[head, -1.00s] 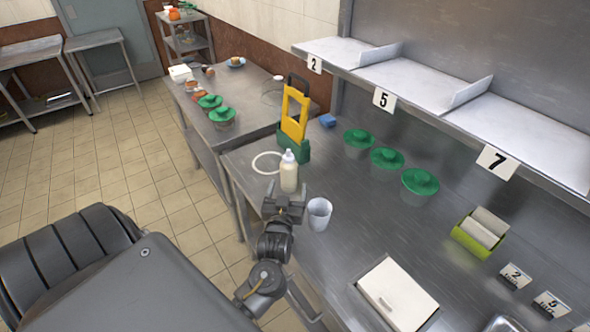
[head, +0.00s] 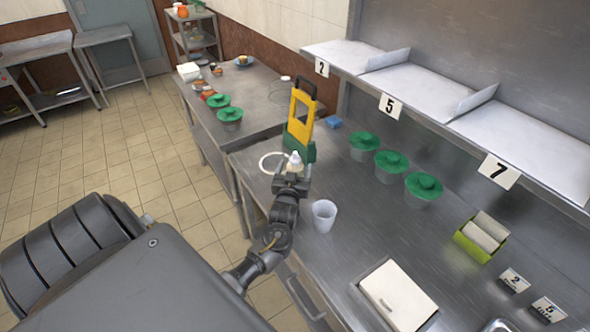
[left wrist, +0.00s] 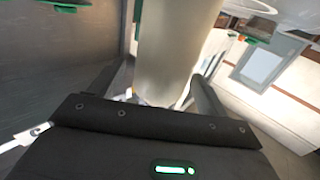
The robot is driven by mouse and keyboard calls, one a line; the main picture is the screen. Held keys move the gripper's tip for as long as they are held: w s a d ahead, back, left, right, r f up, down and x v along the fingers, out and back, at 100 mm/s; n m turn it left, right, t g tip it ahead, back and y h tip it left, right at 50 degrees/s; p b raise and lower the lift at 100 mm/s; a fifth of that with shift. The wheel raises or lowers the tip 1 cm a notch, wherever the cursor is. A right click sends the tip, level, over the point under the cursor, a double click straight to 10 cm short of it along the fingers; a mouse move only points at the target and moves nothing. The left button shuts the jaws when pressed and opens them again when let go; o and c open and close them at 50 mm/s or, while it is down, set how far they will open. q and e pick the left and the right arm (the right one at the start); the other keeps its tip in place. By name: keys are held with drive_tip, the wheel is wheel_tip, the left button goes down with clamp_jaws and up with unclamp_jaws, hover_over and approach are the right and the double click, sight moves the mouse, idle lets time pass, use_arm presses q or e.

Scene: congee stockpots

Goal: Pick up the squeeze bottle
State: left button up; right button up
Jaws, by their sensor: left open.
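The squeeze bottle (head: 294,163) is cream-white with a pale nozzle and stands upright on the steel counter. In the head view my left gripper (head: 291,178) is in front of it and hides its lower part. My right gripper is not in view.
A white cup (head: 324,215) stands close to the right of my gripper. Several green-lidded tubs (head: 391,163) and a white box (head: 397,296) are farther right.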

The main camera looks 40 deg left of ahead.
use_arm(q)
drive_tip(key=shift+w+a, duration=0.2)
drive_tip(key=shift+w, duration=0.15)
drive_tip(key=shift+s, duration=0.1)
drive_tip(key=shift+c, duration=0.2)
drive_tip(key=c, duration=0.7)
drive_tip(key=shift+c, duration=0.2)
